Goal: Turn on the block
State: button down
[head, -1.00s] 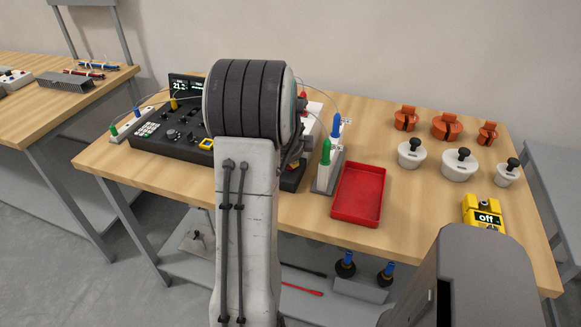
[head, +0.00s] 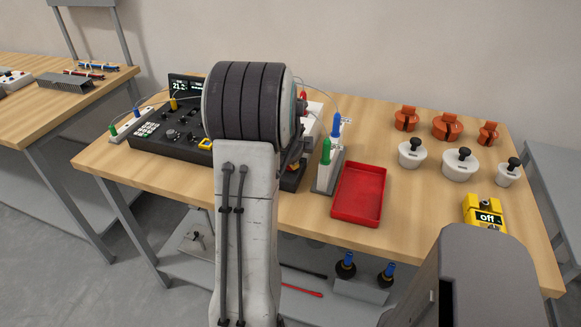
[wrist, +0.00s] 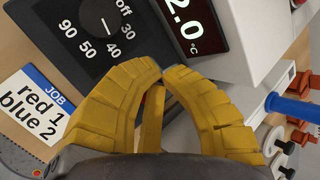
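In the wrist view, a black dial panel (wrist: 80,45) fills the upper left, with white marks "off", 30, 40, 50 and 90 and a short white line in the middle. Beside it is a dark display (wrist: 187,28) with red-edged frame, reading "2.0 °C", cut off at the top. My gripper (wrist: 165,72) has yellow fingers whose tips meet just below the panel and display; nothing shows between the tips. Whether they touch the panel cannot be told. In the head view my arm hides the gripper and most of the block.
A black control console (head: 170,132) stands left of my arm. A "JOB red 1 blue 2" card (wrist: 38,105) lies at left.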

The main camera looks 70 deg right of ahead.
jog(key=shift+a+f, duration=0.1)
jog(key=shift+f, duration=0.05)
jog(key=shift+d+r+p, duration=0.25)
jog(key=shift+r+p, duration=0.15)
jog(key=shift+r, duration=0.25)
jog(key=shift+r, duration=0.1)
jog(key=shift+d+r+p, duration=0.25)
jog(key=shift+r+p, duration=0.65)
jog(key=shift+r, duration=0.3)
jog(key=shift+d+r+p, duration=0.25)
jog(key=shift+r+p, duration=0.65)
jog(key=shift+r, duration=0.3)
jog(key=shift+w, duration=0.1)
